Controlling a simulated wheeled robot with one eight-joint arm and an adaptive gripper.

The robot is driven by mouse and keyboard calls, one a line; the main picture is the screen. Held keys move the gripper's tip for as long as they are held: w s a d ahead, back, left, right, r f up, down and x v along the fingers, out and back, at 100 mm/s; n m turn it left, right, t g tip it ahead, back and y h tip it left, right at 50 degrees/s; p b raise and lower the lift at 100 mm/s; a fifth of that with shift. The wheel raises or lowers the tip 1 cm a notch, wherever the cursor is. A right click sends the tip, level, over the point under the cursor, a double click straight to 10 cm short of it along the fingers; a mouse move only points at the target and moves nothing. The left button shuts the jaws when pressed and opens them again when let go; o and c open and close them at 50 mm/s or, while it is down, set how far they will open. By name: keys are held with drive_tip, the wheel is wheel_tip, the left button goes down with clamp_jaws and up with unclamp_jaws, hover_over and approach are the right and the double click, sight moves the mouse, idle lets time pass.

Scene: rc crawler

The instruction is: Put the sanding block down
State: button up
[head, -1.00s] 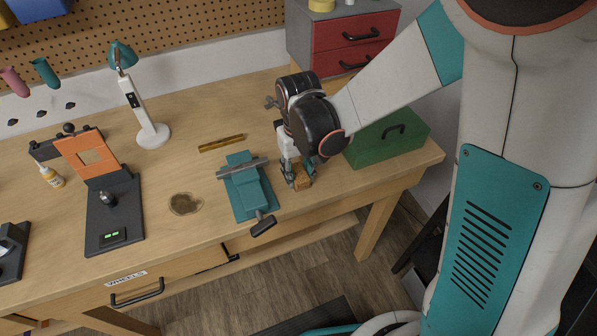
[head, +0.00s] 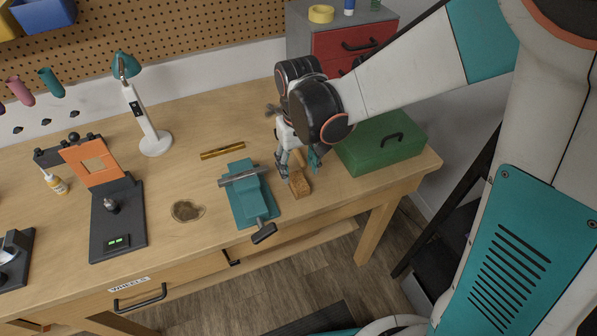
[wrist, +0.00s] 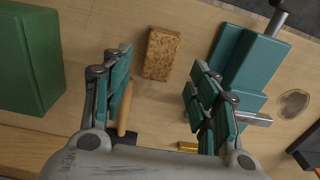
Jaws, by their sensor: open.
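The sanding block (head: 300,187), a small brown cork-like block, lies on the workbench between the teal vise and the green toolbox. In the wrist view the block (wrist: 161,55) lies flat on the wood, with a gap to each finger. My gripper (head: 300,167) is open just above and behind the block, its fingers spread to either side. In the wrist view the open jaws (wrist: 161,58) hold nothing. The gripper partly hides the bench behind the block.
The teal vise (head: 247,195) stands close left of the block, and the green toolbox (head: 380,148) close right. A wooden handle (wrist: 125,110) lies behind the block. A brass-coloured bar (head: 222,150) lies farther back. The bench's front edge is near.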

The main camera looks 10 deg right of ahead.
sight(298, 180)
wheel_tip(298, 180, up, 6)
drive_tip(key=p, duration=0.1)
drive_tip(key=shift+r, duration=0.15)
idle(0.4)
drive_tip(key=s+d+r+m+t, duration=0.1)
drive_tip(key=s+d+r+t, duration=0.2)
drive_tip(key=d+r, duration=0.4)
drive_tip(key=s+d+m+t+b, duration=0.1)
drive_tip(key=s+d+m+t, duration=0.1)
drive_tip(key=s+d+t, duration=0.2)
drive_tip(key=shift+s+d+r+b, duration=0.45)
drive_tip(key=shift+s+d, duration=1.2)
drive_tip(key=shift+s, duration=1.35)
drive_tip(key=shift+o, duration=0.7)
